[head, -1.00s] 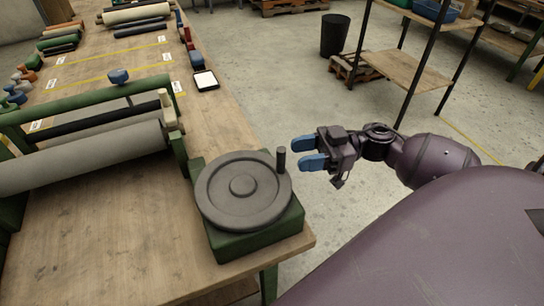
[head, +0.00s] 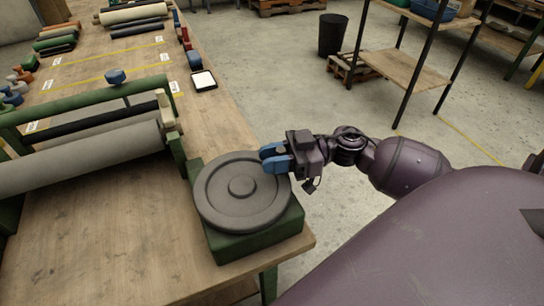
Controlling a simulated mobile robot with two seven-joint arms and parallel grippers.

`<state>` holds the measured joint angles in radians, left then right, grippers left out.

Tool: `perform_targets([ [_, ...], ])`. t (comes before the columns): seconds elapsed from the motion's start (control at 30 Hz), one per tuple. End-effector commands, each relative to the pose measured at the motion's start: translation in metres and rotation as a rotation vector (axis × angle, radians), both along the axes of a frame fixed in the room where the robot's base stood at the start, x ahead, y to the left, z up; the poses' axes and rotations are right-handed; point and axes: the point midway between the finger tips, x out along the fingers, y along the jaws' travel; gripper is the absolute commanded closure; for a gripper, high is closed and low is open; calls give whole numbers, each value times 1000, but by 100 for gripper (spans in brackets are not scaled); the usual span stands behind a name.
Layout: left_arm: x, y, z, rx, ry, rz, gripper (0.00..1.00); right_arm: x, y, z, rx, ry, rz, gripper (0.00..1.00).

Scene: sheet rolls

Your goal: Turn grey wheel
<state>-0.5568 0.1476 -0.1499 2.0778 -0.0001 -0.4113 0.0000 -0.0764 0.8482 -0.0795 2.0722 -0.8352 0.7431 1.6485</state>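The grey wheel (head: 241,188) lies flat on a green base (head: 262,238) at the front right corner of the wooden table. Its upright crank handle, at the wheel's upper right rim, is mostly hidden by the blue fingers of my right gripper (head: 275,157). The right gripper reaches in from the right, with its fingers at the handle, one on the far side and one on the near side. The fingers are close together and look shut on the handle. My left gripper is not in view.
A roller stand with a grey roll (head: 85,157) stands on the table (head: 110,245) left of the wheel. A tablet (head: 203,80) lies farther back. Clear floor lies right of the table, with a black bin (head: 333,34) and a shelf (head: 405,70) beyond.

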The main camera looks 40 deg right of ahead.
Motion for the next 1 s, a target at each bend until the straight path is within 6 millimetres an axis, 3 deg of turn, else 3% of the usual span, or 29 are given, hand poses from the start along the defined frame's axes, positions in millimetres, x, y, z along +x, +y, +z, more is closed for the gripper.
perform_targets([
  [0.03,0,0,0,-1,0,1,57,0,0,0,0,0,0,83],
  [0.17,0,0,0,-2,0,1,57,0,0,0,0,0,0,100],
  [0.63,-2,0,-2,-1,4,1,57,5,-1,0,-2,0,57,100],
  [1.0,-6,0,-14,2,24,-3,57,25,-2,-2,-5,1,321,100],
])
